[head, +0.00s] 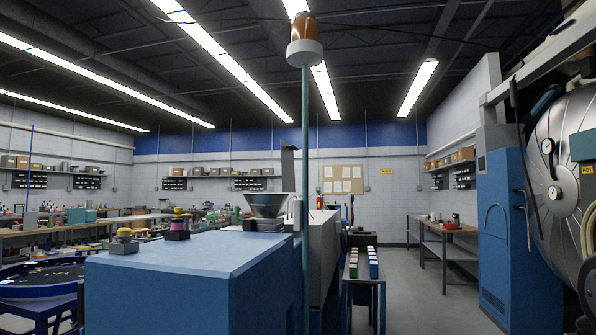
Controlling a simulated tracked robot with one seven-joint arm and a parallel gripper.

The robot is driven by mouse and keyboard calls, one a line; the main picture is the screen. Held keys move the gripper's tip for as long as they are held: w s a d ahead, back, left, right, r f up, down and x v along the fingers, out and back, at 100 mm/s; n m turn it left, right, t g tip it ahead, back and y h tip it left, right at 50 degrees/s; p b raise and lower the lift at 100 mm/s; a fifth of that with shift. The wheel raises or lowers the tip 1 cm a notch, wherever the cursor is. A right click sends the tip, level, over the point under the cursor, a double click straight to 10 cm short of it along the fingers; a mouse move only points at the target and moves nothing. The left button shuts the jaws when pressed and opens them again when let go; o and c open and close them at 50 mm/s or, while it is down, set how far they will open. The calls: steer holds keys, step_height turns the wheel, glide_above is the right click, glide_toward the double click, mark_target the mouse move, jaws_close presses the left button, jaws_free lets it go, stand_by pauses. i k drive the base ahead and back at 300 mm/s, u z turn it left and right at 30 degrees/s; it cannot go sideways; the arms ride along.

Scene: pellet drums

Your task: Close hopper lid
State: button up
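The hopper (267,204) is a grey metal funnel on top of a blue machine cabinet, near the middle of the head view. A narrow grey plate (288,170) stands upright at the hopper's right rear edge. It looks like the hopper lid, seen nearly edge-on and standing open. The hopper's mouth appears uncovered, but its inside is hidden from this low angle. My gripper is not in view.
The blue cabinet (165,262) fills the near centre. A thin pole with an orange beacon (304,32) rises just right of the hopper. A small table (363,278) with boxes stands right of the machine. Open floor (418,300) lies between it and a tall blue cabinet (503,225).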

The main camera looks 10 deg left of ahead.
mark_target(287, 150)
steer(key=z, duration=0.05)
steer(key=i, duration=1.35)
steer(key=u, duration=1.2)
steer(key=k, duration=1)
steer(key=z, duration=0.85)
steer(key=i, duration=1.05)
steer(key=z, duration=0.45)
steer(key=i, duration=1.05)
steer(key=u, duration=0.3)
